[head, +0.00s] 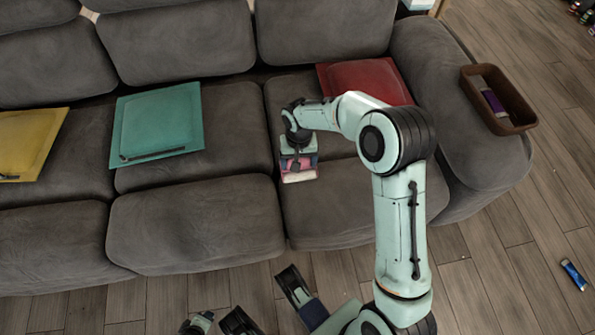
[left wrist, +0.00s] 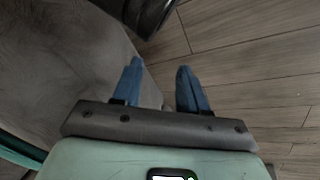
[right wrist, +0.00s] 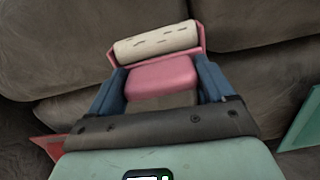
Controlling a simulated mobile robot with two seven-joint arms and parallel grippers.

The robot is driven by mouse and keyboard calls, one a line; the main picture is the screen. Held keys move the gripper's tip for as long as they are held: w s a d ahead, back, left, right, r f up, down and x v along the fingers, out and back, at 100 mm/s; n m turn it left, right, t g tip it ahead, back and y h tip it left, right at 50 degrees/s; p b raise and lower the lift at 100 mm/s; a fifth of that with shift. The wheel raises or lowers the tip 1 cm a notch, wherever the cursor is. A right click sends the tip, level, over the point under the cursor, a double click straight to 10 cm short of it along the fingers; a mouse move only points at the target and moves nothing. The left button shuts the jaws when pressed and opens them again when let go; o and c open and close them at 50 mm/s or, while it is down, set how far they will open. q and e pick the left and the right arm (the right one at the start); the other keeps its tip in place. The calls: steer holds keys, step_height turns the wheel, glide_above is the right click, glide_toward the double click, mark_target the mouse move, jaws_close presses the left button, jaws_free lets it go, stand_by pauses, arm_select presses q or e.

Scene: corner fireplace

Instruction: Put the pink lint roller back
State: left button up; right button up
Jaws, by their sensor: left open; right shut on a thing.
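The pink lint roller (head: 299,174) is in my right gripper (head: 299,162), above the front of the right sofa seat. In the right wrist view, the lint roller (right wrist: 160,77) has a pink body between the two blue fingers and a pale, speckled roll beyond the fingertips. My right gripper (right wrist: 162,70) is shut on the pink body. In the left wrist view, my left gripper (left wrist: 160,82) is open and empty, with wooden floor and grey fabric below it. I cannot clearly pick out its fingers in the head view.
A brown open basket (head: 467,80) sits on the sofa's right armrest, with a purple and grey item (head: 493,101) inside. Red (head: 365,82), teal (head: 158,125) and yellow (head: 27,140) cushions lie on the grey sofa (head: 193,222). A blue tube (head: 573,274) lies on the floor at right.

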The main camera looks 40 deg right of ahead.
step_height(320, 180, down, 6)
steer(key=shift+r+b, duration=0.25)
steer(key=shift+b, duration=0.5)
arm_select(q)
steer(key=shift+g, duration=0.5)
steer(key=s+f, duration=0.3)
steer(key=shift+a, duration=0.25)
arm_select(e)
steer(key=shift+f, duration=0.2)
arm_select(q)
steer(key=shift+s, duration=0.1)
arm_select(e)
steer(key=shift+f, duration=0.1)
steer(key=o, duration=1)
steer(key=shift+c, duration=0.2)
step_height(320, 180, up, 7)
steer(key=shift+f+p, duration=0.15)
steer(key=shift+p, duration=0.75)
step_height(320, 180, up, 4)
steer(key=shift+r+p, duration=0.15)
steer(key=shift+p, duration=0.4)
steer(key=shift+r, duration=0.65)
arm_select(q)
steer(key=shift+t, duration=0.3)
steer(key=r, duration=0.1)
steer(key=w+d+r, duration=0.1)
steer(key=r, duration=0.2)
steer(key=shift+w+d+r, duration=0.15)
steer(key=shift+d+r, duration=0.2)
